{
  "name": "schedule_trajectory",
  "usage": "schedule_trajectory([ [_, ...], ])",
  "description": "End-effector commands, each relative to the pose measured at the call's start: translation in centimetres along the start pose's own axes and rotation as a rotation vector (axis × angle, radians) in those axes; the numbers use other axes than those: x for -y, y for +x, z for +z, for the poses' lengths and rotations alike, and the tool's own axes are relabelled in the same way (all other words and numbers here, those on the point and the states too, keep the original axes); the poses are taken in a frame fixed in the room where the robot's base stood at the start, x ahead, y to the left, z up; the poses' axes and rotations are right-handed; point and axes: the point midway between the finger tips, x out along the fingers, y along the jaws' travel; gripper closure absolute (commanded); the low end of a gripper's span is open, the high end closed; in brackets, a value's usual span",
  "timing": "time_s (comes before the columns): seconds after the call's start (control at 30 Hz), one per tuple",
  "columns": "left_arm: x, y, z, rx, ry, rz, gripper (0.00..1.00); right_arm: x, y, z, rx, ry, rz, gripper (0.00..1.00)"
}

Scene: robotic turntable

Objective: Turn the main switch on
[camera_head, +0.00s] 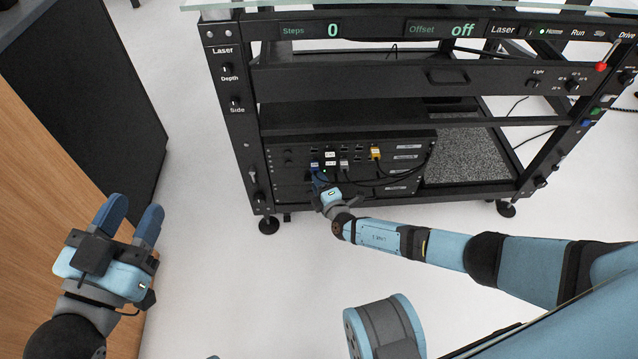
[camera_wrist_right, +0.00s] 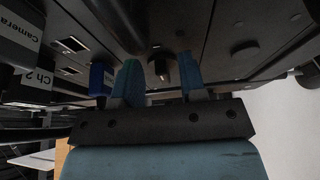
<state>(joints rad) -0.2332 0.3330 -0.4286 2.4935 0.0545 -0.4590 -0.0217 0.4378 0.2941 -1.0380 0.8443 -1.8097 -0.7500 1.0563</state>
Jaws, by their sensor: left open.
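The rack's lower unit (camera_head: 370,150) has a dark front panel with plugs and cables. In the right wrist view a small metallic toggle (camera_wrist_right: 161,70) stands out from the panel; its label cannot be read, so I cannot confirm it is the main switch. My right gripper (camera_wrist_right: 160,78) is at this panel, its blue fingers apart on either side of the toggle, with no clear contact. In the head view my right gripper (camera_head: 318,180) covers the panel's lower left part and hides the toggle. My left gripper (camera_head: 132,218) is open and empty, away from the rack.
Beside the right fingers are a blue plug (camera_wrist_right: 101,79) and plugs labelled Camera and Ch 2 (camera_wrist_right: 32,85). A round knob (camera_wrist_right: 244,48) is to the right. A wooden surface (camera_head: 50,190) lies at left. The floor in front is clear.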

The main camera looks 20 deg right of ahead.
Motion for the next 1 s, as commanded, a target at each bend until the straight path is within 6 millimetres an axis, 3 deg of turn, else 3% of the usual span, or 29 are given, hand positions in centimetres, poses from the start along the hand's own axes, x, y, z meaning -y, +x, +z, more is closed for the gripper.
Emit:
schedule_trajectory([
  [0.13, 0.0, 0.0, -0.2, 0.001, -0.002, 0.001, 0.57, 0.0, -0.5, 0.0, -0.001, 0.0, -0.001, 0.62],
  [0.27, 0.1, 0.0, -0.7, 0.011, -0.017, 0.006, 0.57, -0.1, -2.2, 0.1, -0.001, 0.0, -0.003, 0.62],
  [0.7, -1.5, -0.8, -0.1, 0.117, -0.193, 0.015, 0.57, -0.2, -11.6, 0.0, -0.001, 0.0, -0.002, 0.62],
  [1.0, -1.9, -0.9, 0.1, 0.133, -0.236, 0.014, 0.57, 0.0, -13.8, 0.0, 0.0, 0.0, 0.0, 0.62],
])
